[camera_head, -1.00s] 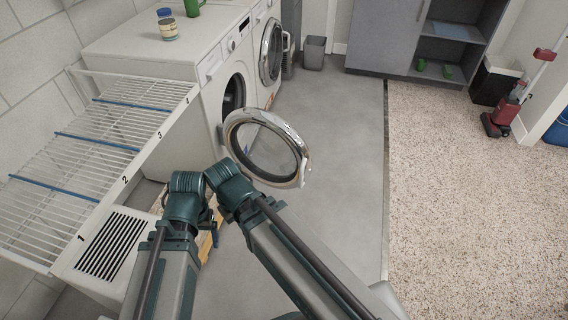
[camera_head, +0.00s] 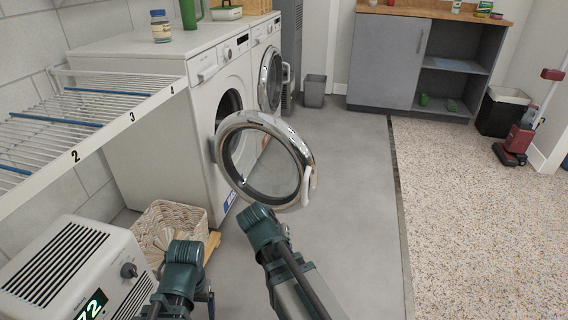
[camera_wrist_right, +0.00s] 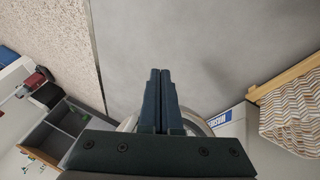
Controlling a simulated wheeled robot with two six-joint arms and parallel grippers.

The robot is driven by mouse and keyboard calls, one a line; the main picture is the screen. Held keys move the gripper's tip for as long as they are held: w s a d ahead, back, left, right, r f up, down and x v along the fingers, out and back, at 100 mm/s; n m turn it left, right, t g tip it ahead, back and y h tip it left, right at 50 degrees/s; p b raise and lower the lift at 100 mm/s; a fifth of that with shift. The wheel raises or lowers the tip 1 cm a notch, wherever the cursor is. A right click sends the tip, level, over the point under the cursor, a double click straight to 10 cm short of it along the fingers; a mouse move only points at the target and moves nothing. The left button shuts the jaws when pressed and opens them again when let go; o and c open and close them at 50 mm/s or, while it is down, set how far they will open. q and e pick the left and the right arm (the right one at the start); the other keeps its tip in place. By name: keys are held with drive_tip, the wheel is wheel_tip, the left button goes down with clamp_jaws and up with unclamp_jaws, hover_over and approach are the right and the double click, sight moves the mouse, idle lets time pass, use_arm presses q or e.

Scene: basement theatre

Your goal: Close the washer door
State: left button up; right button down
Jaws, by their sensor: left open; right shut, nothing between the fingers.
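The washer (camera_head: 207,130) stands at left of centre in the head view. Its round door (camera_head: 303,158), with a chrome rim and dark glass, is swung wide open from the front. My left gripper (camera_head: 208,296) is open, low in the picture, below and left of the door; its fingers are mostly hidden. My right arm reaches up close below the door's lower edge. My right gripper (camera_wrist_right: 160,85) is shut and empty in the right wrist view. Part of the door's rim (camera_wrist_right: 196,122) shows behind it. Whether they touch I cannot tell.
A wire rack (camera_head: 130,108) and a heater-like box (camera_head: 118,247) stand at left, with a wicker basket (camera_head: 172,215) beside them. A second front-loader (camera_head: 270,80) stands beyond the washer. Grey floor (camera_head: 350,190) to the right of the door is clear.

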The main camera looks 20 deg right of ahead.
drive_tip(key=w+a+r+m+t+h, duration=0.1)
drive_tip(key=w+r+m+t+h, duration=0.2)
drive_tip(key=w+r, duration=0.3)
drive_tip(key=w+a+r+m+t+h, duration=0.2)
drive_tip(key=w+r+t+h, duration=0.3)
drive_tip(key=r, duration=0.8)
drive_tip(key=shift+w+m+t, duration=0.4)
drive_tip(key=shift+m+t, duration=0.1)
drive_tip(key=shift+t, duration=0.2)
